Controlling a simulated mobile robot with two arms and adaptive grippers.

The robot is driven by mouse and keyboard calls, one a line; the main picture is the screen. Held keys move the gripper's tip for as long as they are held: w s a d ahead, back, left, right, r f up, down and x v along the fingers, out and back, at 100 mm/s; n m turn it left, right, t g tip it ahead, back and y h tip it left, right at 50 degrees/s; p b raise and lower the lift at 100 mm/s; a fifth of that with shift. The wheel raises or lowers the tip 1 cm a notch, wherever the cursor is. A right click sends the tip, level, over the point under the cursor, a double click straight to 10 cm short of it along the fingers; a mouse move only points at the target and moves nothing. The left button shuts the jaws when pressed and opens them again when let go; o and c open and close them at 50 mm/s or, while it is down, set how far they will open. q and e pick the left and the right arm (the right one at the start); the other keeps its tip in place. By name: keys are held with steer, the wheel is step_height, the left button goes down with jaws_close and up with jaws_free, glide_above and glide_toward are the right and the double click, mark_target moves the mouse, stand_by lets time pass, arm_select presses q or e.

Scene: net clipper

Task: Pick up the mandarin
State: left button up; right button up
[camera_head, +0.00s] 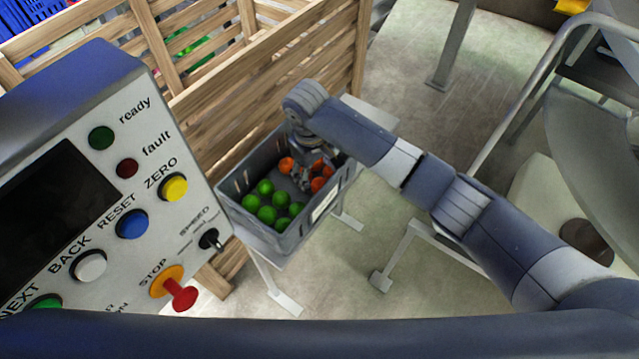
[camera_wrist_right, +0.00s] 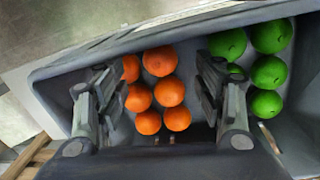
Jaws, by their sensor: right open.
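Several orange mandarins lie in a grey crate; one mandarin (camera_head: 286,164) shows at the left of my right gripper in the head view. My right gripper (camera_head: 304,182) reaches down into the crate (camera_head: 235,184). In the wrist view my right gripper (camera_wrist_right: 158,100) is open, with its fingers on either side of the mandarin group and nothing held. Whether the fingers touch any fruit I cannot tell. My left gripper is not in view.
Several green fruits (camera_head: 266,197) fill the crate's near left part. A wooden slatted crate (camera_head: 215,100) stands behind. A control panel (camera_head: 110,190) with buttons fills the left foreground. A metal rail (camera_head: 520,120) stands at right.

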mark_target(319, 183)
steer(key=f+p, duration=0.1)
steer(key=f, duration=0.3)
steer(key=shift+d+f, duration=0.15)
steer(key=shift+d, duration=0.05)
steer(key=shift+s+f, duration=0.15)
steer(key=shift+f, duration=0.3)
steer(key=shift+c, duration=0.3)
steer(key=shift+w, duration=0.25)
steer(key=c, duration=0.5)
steer(key=shift+r, duration=0.1)
steer(key=c, duration=0.5)
